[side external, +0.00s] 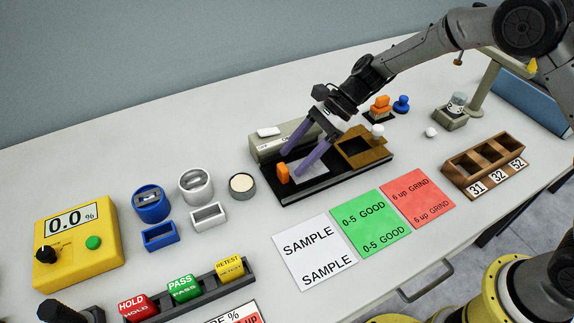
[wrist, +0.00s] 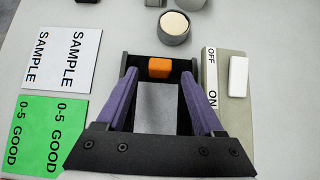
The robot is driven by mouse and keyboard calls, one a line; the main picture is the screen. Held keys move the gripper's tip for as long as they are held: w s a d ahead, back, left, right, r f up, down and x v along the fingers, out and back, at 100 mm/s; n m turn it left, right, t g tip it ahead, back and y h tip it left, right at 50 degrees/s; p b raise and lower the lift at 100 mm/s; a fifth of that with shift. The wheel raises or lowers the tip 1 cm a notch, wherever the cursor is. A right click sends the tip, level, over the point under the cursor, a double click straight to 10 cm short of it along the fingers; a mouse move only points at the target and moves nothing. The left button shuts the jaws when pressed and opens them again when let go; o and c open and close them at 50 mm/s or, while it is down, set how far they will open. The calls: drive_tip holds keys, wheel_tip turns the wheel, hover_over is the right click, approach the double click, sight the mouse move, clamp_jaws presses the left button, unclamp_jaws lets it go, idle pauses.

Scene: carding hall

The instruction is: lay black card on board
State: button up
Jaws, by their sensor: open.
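A long black board (side external: 343,182) lies in the middle of the table. A flat grey panel (wrist: 157,108) lies on it between my fingers. An orange block (side external: 283,174) stands at the board's left end; it also shows in the wrist view (wrist: 159,68). A brown frame (side external: 375,152) with a dark opening and a white knob sits at the right end. My gripper (side external: 292,163) is open and empty, its purple fingers reaching down over the left half of the board, either side of the grey panel. I cannot make out a separate black card.
A grey switch box (side external: 262,147) stands close behind the board. White (side external: 314,252), green (side external: 370,222) and red (side external: 417,198) sheets lie in front. A round pot (side external: 242,187) stands to the left, a wooden numbered rack (side external: 483,165) to the right.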

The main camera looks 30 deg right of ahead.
drive_tip(key=v, duration=0.7)
drive_tip(key=shift+d+r, duration=0.3)
drive_tip(key=shift+r, duration=0.05)
drive_tip(key=s+d+r+n+t+h, duration=0.1)
drive_tip(key=s+d+r+n+h, duration=0.1)
drive_tip(key=s+d+r+n, duration=0.4)
drive_tip(key=s+d+r+n+t+h, duration=0.1)
drive_tip(key=s+d+n, duration=0.3)
drive_tip(key=s, duration=0.4)
drive_tip(key=s+d+r+n+t+h, duration=0.1)
drive_tip(key=s+d+n+t+h, duration=0.1)
drive_tip(key=s, duration=0.5)
drive_tip(key=s+d+r+n+t+h, duration=0.1)
drive_tip(key=s+d+r+n+h, duration=0.1)
drive_tip(key=s+d+n+h, duration=0.2)
drive_tip(key=s+d+n, duration=0.2)
drive_tip(key=s, duration=0.2)
drive_tip(key=shift+s+d+t, duration=0.2)
drive_tip(key=shift+s+t, duration=0.1)
